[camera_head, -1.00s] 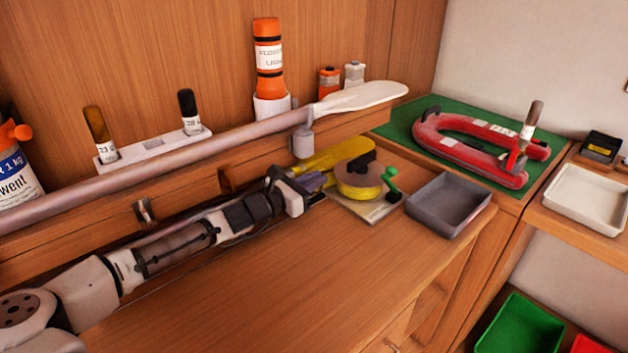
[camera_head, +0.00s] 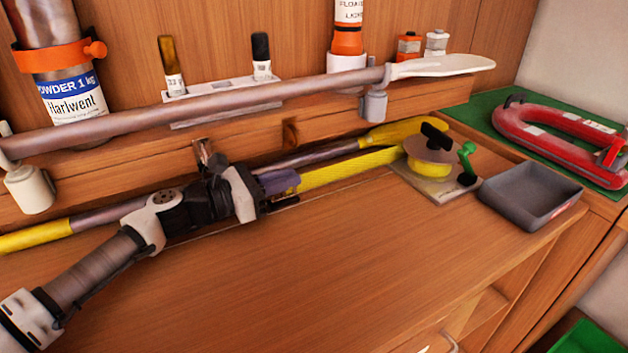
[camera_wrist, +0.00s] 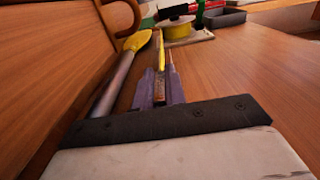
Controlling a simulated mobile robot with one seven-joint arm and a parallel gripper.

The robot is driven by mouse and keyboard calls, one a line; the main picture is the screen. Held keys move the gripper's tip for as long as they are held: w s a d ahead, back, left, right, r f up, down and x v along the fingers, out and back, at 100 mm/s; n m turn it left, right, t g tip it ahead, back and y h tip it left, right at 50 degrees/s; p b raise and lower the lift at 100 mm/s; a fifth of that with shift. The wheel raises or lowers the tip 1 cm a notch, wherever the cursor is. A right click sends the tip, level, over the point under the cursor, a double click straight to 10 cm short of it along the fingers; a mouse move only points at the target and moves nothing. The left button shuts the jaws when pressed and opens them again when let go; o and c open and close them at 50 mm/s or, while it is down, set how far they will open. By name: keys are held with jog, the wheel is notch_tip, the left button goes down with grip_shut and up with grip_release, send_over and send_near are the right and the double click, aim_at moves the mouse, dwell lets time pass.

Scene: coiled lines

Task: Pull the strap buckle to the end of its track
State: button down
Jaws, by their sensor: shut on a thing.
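The yellow strap (camera_head: 350,168) runs taut from the reel (camera_head: 428,160) leftward to my gripper (camera_head: 282,182). My gripper is shut on the strap's buckle, just above the bench top. In the head view the fingers hide the buckle. In the wrist view a small brownish piece, seemingly the buckle (camera_wrist: 160,94), sits between the purple fingers, and the strap (camera_wrist: 162,55) leads away from it to the reel (camera_wrist: 178,28). A thin dark line, perhaps the track, shows on the bench beside and below my gripper; its left end is hidden by my arm.
A yellow-bladed paddle (camera_head: 400,132) lies behind the strap, close to my gripper. A white-bladed paddle (camera_head: 240,100) rests above on the wooden ledge. A grey tray (camera_head: 530,195) stands right of the reel. The bench front (camera_head: 330,270) is clear.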

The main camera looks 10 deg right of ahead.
jog(key=shift+v, duration=1.15)
jog(key=c, duration=1.4)
grip_release()
jog(key=shift+c, duration=0.2)
jog(key=shift+b, duration=0.35)
